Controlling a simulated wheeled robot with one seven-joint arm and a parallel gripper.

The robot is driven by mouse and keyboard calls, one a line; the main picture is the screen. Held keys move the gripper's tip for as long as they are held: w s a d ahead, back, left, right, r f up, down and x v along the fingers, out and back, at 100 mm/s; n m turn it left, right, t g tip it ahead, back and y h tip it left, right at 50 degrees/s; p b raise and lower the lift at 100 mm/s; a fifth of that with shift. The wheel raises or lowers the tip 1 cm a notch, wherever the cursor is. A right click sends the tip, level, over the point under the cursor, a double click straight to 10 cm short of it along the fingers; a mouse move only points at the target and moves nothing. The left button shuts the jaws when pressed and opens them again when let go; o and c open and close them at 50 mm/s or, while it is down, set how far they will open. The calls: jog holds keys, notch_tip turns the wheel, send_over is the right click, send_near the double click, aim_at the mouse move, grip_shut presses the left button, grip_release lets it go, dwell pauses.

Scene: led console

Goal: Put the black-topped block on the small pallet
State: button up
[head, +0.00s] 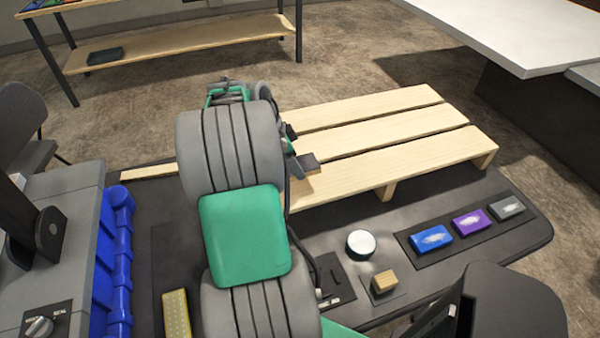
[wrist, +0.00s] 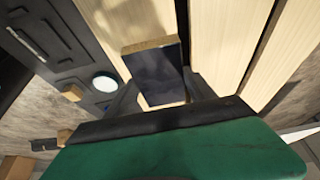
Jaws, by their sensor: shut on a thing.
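The black-topped block (wrist: 153,72) has a dark top and pale wooden sides. In the wrist view it sits between the jaws of my gripper (wrist: 160,92), which is shut on it. In the head view the block's dark top (head: 308,161) shows just past my arm, over the near-left part of the small pallet (head: 400,130). The pallet has pale wooden slats with gaps, also seen in the wrist view (wrist: 225,35). I cannot tell whether the block touches the slats. My arm hides the pallet's left part and most of the gripper.
A round white-topped thing (head: 361,243) and a small wooden block (head: 384,281) are in front of the pallet. Blue (head: 432,237), purple (head: 472,221) and grey (head: 507,207) blocks lie at the right. A blue bin (head: 112,260) and a yellow block (head: 176,315) are at the left.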

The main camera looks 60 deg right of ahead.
jog(key=shift+w+b+x, duration=0.2)
jog(key=shift+b+x, duration=0.2)
jog(key=shift+x, duration=0.5)
jog(key=shift+w+b+x, duration=0.2)
jog(key=shift+b+x, duration=0.15)
jog(key=shift+x, duration=0.55)
jog(key=shift+w+b+x, duration=0.2)
jog(key=shift+b+x, duration=0.2)
jog(key=shift+x, duration=0.55)
jog(key=o, duration=1.5)
jog(key=shift+d+f, duration=0.1)
jog(key=shift+d, duration=0.05)
jog(key=shift+c, duration=0.2)
